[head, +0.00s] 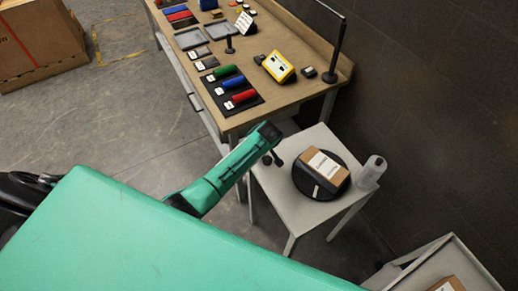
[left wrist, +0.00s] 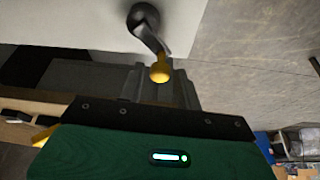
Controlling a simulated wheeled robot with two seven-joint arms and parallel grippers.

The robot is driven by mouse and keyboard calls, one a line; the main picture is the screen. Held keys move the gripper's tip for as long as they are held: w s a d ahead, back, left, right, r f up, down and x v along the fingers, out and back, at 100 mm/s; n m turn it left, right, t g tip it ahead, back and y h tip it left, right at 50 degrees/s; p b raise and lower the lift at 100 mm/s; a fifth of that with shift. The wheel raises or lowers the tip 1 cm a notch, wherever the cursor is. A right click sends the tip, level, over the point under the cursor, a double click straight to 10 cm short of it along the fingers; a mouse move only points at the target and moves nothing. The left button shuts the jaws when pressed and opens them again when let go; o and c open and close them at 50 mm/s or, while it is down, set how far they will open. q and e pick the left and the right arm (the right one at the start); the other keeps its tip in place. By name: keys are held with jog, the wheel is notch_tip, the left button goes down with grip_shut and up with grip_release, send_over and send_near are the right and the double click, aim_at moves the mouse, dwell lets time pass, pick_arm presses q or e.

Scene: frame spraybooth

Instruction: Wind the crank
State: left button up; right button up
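The crank shows in the left wrist view, with a round black hub (left wrist: 143,18), a short grey arm and a yellow-orange knob (left wrist: 160,71). The hub sits against a pale surface. My left gripper (left wrist: 160,88) is right at the knob, its grey fingers below and around it in the picture. Whether they touch or clamp the knob I cannot tell. In the head view my left arm reaches to the left corner of a small white table (head: 300,205), where small dark parts (head: 277,159) show; the knob is not distinguishable there. My right gripper is out of view.
A black round turntable (head: 302,183) on the white table carries a brown labelled box (head: 324,168). A clear bottle (head: 371,172) stands beside it. A wooden workbench (head: 290,97) with coloured cylinders and a yellow device (head: 278,67) is behind. The dark wall closes the right side.

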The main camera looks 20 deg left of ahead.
pick_arm(q)
jog(key=shift+o, duration=0.3)
jog(key=shift+s+d+r, duration=0.15)
jog(key=shift+d+r, duration=0.05)
jog(key=shift+r, duration=0.3)
jog(key=b+v, duration=0.3)
jog(key=v, duration=0.9)
jog(key=shift+r, duration=0.4)
jog(key=shift+s+f, duration=0.1)
